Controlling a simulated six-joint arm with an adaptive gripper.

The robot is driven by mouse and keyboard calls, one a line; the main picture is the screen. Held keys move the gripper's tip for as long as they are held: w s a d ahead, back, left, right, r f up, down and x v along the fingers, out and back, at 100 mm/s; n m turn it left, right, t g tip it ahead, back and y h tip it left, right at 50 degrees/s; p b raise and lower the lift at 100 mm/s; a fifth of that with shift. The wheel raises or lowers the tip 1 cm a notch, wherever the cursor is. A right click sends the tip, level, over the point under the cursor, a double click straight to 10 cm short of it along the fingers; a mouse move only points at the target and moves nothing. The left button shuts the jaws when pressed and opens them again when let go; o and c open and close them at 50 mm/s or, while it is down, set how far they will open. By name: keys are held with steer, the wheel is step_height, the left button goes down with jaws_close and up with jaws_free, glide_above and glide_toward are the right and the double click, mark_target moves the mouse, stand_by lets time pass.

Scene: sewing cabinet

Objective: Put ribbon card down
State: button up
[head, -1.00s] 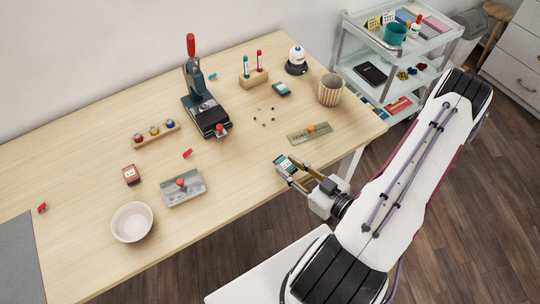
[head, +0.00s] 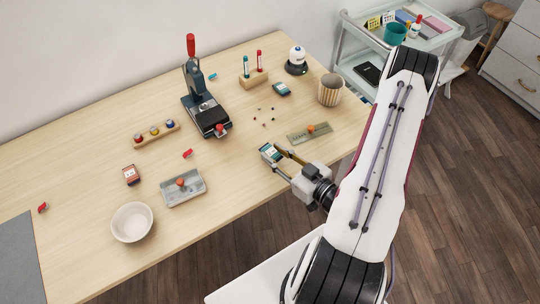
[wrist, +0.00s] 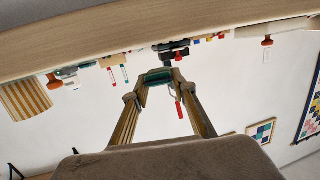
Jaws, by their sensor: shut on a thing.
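The ribbon card (head: 269,152), dark teal with a pale label, is between the fingertips of my gripper (head: 279,157). My gripper is shut on it near the front edge of the wooden table (head: 235,205). In the wrist view my gripper (wrist: 160,88) shows both fingers closing on the dark green card (wrist: 158,76), seen nearly edge-on. I cannot tell from these frames how far the card is above the table top.
A metal plate with an orange knob (head: 308,133) lies right of the card. A grey tray (head: 183,187) and white bowl (head: 132,222) are to the left. Bare wood lies left of my gripper.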

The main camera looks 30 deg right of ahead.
mark_target(289, 172)
steer(key=shift+w, duration=0.15)
steer(key=shift+x, duration=1.05)
steer(key=shift+f, duration=1.35)
steer(key=shift+f, duration=0.2)
steer(key=o, duration=0.8)
steer(key=shift+s, duration=0.2)
steer(key=shift+f+v, duration=0.2)
steer(key=shift+v, duration=3.6)
